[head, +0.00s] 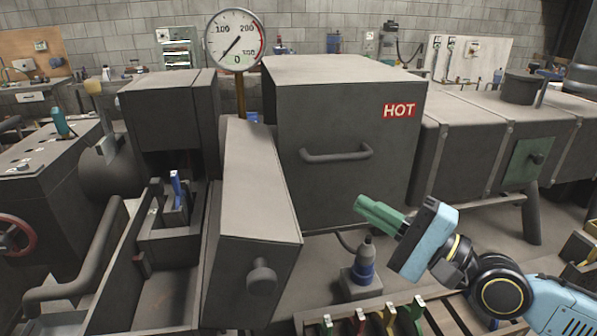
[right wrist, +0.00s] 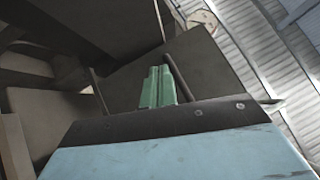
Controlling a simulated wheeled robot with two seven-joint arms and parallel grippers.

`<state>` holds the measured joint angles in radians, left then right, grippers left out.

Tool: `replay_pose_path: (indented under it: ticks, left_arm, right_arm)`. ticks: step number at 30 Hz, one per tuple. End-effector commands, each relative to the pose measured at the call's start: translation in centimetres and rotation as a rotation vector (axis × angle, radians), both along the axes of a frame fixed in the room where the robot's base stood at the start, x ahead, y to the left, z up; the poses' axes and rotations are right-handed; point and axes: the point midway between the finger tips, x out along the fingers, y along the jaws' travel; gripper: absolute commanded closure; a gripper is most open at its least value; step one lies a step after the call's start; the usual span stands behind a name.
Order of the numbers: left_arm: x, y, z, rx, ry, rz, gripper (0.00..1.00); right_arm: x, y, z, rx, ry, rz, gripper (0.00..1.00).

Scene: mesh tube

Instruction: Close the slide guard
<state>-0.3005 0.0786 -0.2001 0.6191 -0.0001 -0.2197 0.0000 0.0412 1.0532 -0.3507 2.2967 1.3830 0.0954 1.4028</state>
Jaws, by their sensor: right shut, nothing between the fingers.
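A long grey box-shaped cover (head: 252,185) with a round knob (head: 261,277) on its near end looks like the slide guard. It stands beside an open bay (head: 168,240) holding a small blue-topped part (head: 177,190), which is exposed. My right gripper (head: 380,213) is shut and empty, its green fingers together. It is right of the cover, apart from the knob, in front of the HOT box. The fingers (right wrist: 158,87) also show in the right wrist view, pointing toward grey surfaces. My left gripper is not in view.
A grey box with a HOT label (head: 399,111) and a bar handle (head: 337,153) stands behind my right gripper. A dial gauge (head: 235,39) rises at the back.

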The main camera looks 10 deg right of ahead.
Motion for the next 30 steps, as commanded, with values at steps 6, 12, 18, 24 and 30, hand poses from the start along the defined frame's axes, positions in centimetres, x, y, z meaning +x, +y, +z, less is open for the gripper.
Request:
replay_pose_path:
  ticks: [6,12,18,24,30]
  left_arm:
    - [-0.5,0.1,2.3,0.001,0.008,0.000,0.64]
    - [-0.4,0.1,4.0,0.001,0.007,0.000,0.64]
    - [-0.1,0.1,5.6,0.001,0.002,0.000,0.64]
    - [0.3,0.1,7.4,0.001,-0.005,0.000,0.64]
    - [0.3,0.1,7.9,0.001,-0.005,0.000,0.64]
  right_arm:
    - [2.0,1.9,1.1,0.005,-0.001,0.002,1.00]
    - [4.2,4.1,1.8,0.004,-0.002,0.002,1.00]
    - [6.5,6.7,2.6,0.002,-0.001,0.005,1.00]
    - [6.3,8.8,3.1,-0.001,0.000,0.003,1.00]
    - [6.3,9.9,3.3,-0.004,0.000,0.003,1.00]
